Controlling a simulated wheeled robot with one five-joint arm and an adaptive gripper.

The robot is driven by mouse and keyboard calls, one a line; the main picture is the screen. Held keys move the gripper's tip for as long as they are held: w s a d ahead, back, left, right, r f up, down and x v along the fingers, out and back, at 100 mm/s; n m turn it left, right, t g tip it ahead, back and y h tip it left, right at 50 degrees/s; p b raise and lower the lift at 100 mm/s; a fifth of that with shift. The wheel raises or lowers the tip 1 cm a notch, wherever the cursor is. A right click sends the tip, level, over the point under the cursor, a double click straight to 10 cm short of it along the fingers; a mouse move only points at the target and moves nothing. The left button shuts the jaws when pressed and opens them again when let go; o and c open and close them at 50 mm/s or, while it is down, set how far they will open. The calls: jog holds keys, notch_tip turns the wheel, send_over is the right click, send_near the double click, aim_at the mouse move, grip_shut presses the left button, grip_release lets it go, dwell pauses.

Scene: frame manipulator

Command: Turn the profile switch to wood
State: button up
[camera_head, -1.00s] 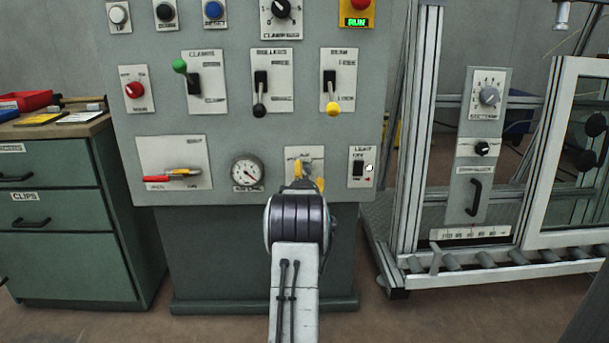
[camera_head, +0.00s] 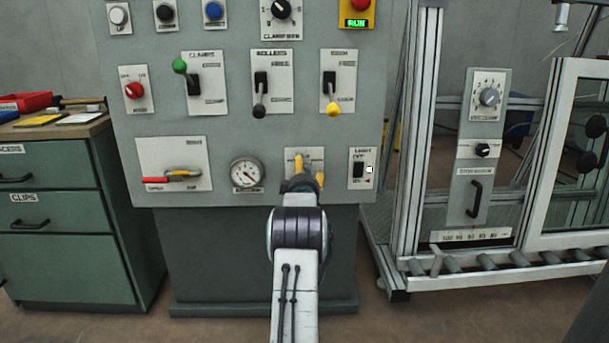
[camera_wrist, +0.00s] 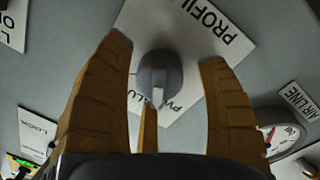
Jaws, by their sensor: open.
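The profile switch is a round grey knob (camera_wrist: 158,75) with a pale pointer, on a white plate lettered "PROFIL..." (camera_wrist: 190,35) in the wrist view. Labels reading like "ALU" and "PV" are partly covered beside it. In the head view the plate (camera_head: 290,153) sits low on the grey panel, and the knob is hidden behind my gripper (camera_head: 309,172). In the wrist view my gripper (camera_wrist: 165,50) is open, its yellow fingers on both sides of the knob with gaps showing. A third finger is below the knob. Which label the pointer marks I cannot tell.
The pressure gauge (camera_head: 247,172) is left of the profile plate and the light switch plate (camera_head: 362,168) right of it. A drawer cabinet (camera_head: 60,215) is at left, a framed machine (camera_head: 480,150) at right.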

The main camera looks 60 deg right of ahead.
jog(key=shift+c, duration=0.5)
jog(key=c, duration=1.1)
jog(key=shift+m, duration=2.8)
jog(key=shift+w, duration=0.1)
jog(key=o, duration=1.2)
